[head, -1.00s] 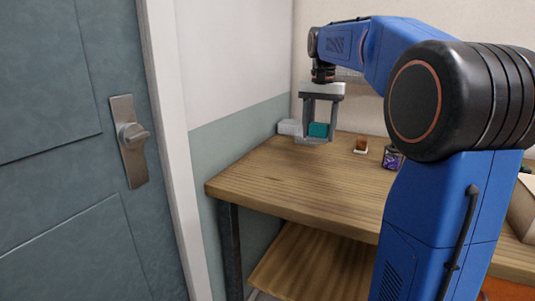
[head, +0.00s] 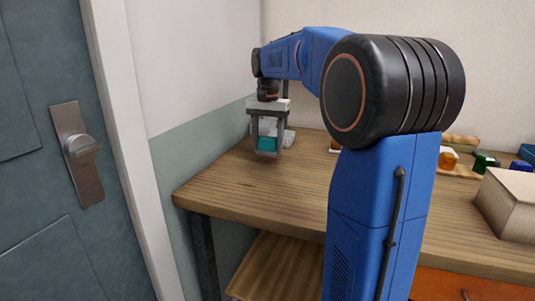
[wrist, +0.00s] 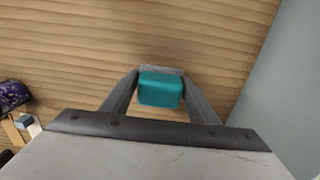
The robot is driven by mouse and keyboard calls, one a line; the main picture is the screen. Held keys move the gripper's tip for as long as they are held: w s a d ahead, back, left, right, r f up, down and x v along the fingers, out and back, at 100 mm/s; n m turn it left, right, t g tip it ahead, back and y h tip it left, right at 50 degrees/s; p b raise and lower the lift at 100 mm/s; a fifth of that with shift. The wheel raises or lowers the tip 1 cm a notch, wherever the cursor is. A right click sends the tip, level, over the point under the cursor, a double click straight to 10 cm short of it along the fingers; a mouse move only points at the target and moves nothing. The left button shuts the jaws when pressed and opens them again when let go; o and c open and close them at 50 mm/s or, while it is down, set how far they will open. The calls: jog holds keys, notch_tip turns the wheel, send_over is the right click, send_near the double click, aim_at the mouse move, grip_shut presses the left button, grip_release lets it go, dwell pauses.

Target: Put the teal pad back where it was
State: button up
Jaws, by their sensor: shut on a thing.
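The teal pad (head: 267,143) is a small block with rounded edges. It sits between the two fingers of my gripper (head: 267,152), over the far left part of the wooden table. The wrist view shows the teal pad (wrist: 160,89) with a finger against each side of it, so my gripper (wrist: 160,78) is shut on it. A pale grey strip shows along the pad's far edge. Wood grain lies all around the pad in that view. The gap between pad and tabletop is hard to judge.
A whitish block (head: 288,137) is partly hidden behind my gripper, near the wall corner. A patterned purple can (wrist: 12,95) is at the wrist view's left edge. A cardboard box (head: 510,205) and small coloured items stand on the right. The front left tabletop (head: 225,190) is clear.

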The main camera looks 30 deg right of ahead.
aim_at(268, 153)
jog(key=shift+f, duration=1.65)
jog(key=shift+f, duration=0.1)
jog(key=o, duration=1.1)
notch_tip(268, 153, up, 12)
jog(key=shift+r, duration=0.15)
jog(key=shift+s, duration=0.15)
